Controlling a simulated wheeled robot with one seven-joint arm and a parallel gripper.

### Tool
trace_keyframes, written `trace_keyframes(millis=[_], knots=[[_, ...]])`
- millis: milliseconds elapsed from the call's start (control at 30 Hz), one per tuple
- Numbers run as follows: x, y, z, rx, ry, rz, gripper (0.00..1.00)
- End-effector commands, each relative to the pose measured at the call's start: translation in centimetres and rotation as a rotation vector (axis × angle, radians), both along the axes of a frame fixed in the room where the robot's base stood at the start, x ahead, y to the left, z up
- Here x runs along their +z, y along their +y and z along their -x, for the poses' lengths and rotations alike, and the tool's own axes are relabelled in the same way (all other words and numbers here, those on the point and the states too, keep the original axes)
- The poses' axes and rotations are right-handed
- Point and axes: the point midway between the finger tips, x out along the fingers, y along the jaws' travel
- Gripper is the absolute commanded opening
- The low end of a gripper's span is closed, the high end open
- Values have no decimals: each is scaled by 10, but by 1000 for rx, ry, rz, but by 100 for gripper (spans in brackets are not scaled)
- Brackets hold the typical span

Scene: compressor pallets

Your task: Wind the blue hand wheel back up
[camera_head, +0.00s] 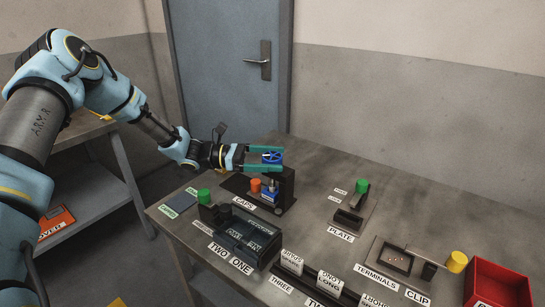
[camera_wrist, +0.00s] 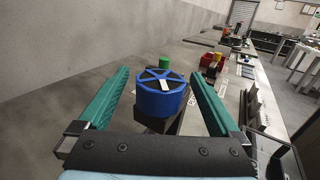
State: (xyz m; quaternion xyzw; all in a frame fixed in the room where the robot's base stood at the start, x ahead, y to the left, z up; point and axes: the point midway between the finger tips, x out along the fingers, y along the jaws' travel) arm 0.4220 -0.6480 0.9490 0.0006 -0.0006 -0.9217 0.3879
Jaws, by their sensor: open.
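The blue hand wheel (camera_head: 271,157) sits on top of a dark press-like stand (camera_head: 284,186) at the far left part of the table. In the wrist view the wheel (camera_wrist: 161,93) is a blue spoked drum with a white mark on its top. My gripper (camera_head: 263,158) reaches in from the left, level with the wheel. Its two green fingers (camera_wrist: 160,95) are open, one on each side of the wheel, with a visible gap on both sides. Under the wheel, an orange piece (camera_head: 256,185) and a blue block (camera_head: 270,193) show at the stand's base.
A black tray (camera_head: 238,236) marked TWO and ONE stands in front of the stand. A green cylinder (camera_head: 204,196) is left of it, and another (camera_head: 362,186) stands by the PLATE fixture. A yellow cylinder (camera_head: 457,262) and a red bin (camera_head: 497,283) are at the right. Bare table lies behind the PLATE fixture.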

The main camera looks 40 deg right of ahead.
Motion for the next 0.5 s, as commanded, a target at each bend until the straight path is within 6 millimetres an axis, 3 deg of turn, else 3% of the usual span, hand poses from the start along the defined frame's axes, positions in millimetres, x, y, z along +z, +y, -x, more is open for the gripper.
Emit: trace_keyframes(millis=[167,500], knots=[[0,0,0,0,0,0,98],[0,0,0,0,0,0,60]])
